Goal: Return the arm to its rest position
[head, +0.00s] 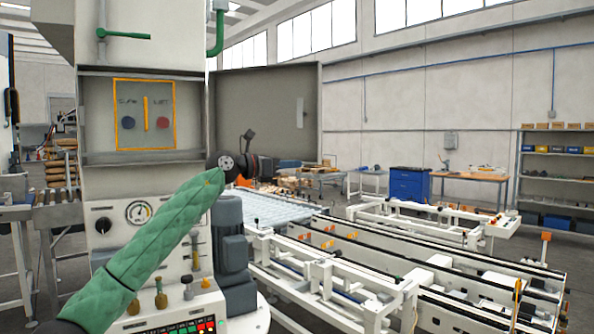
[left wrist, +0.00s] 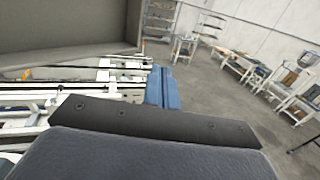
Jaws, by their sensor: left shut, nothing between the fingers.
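My left arm, in a green padded sleeve, comes in from the lower left of the head view and reaches up in front of the column machine (head: 140,185). My left gripper (head: 288,163) is at the sleeve's far end, in front of the machine's open grey door. It is shut and empty. In the left wrist view the shut blue-grey fingers (left wrist: 162,88) point away past the dark gripper body, above the conveyor frames and floor. My right gripper is in neither view.
The open door (head: 265,110) stands close behind the gripper. White conveyor frames (head: 335,270) fill the lower right. A blue cabinet (head: 409,186), a workbench (head: 470,177) and shelving (head: 555,165) stand farther back. A control panel with gauge (head: 139,212) is beside the sleeve.

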